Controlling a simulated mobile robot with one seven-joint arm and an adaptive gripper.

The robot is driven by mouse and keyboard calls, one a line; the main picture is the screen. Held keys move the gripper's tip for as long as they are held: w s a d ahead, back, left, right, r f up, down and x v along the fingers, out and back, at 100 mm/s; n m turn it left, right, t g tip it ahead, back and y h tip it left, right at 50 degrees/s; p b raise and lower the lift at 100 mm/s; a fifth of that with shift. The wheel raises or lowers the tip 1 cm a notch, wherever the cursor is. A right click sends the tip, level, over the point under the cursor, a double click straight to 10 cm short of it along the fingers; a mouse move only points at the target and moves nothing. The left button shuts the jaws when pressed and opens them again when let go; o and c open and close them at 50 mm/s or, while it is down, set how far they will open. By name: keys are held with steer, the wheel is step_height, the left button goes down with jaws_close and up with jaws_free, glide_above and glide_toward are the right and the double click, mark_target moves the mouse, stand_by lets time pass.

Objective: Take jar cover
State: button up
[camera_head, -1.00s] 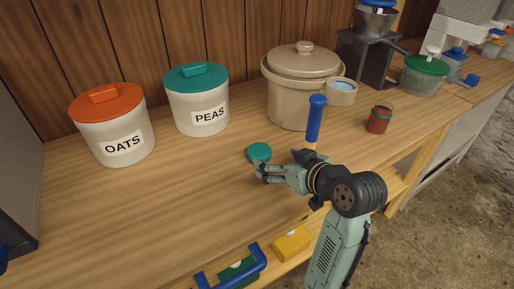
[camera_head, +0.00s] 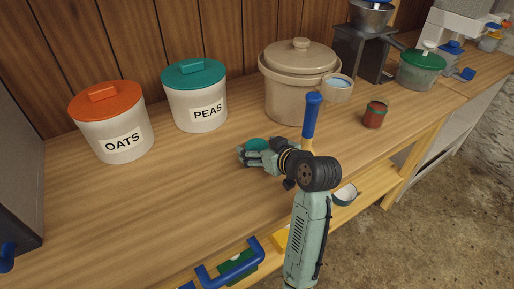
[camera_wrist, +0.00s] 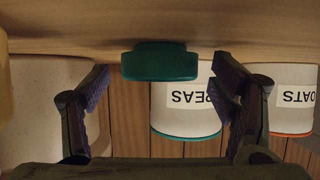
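The jar cover (camera_head: 258,143), a small round teal lid, lies on the wooden counter in front of the PEAS canister, partly hidden behind my gripper in the head view. My gripper (camera_head: 244,155) is low over the counter, just in front of the cover. In the wrist view, which is upside down, the cover (camera_wrist: 160,63) appears between the two spread fingers of my gripper (camera_wrist: 165,85), a little beyond their tips. The gripper is open and empty, and I see no contact with the cover.
A PEAS canister (camera_head: 195,98) and an OATS canister (camera_head: 112,125) stand behind. A beige lidded crock (camera_head: 290,95), a blue-handled tool (camera_head: 311,115) and a small red jar (camera_head: 375,114) are to the right. The counter's left part is clear.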

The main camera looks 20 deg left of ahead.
steer(key=c, duration=1)
steer(key=shift+o, duration=0.2)
steer(key=shift+r, duration=0.15)
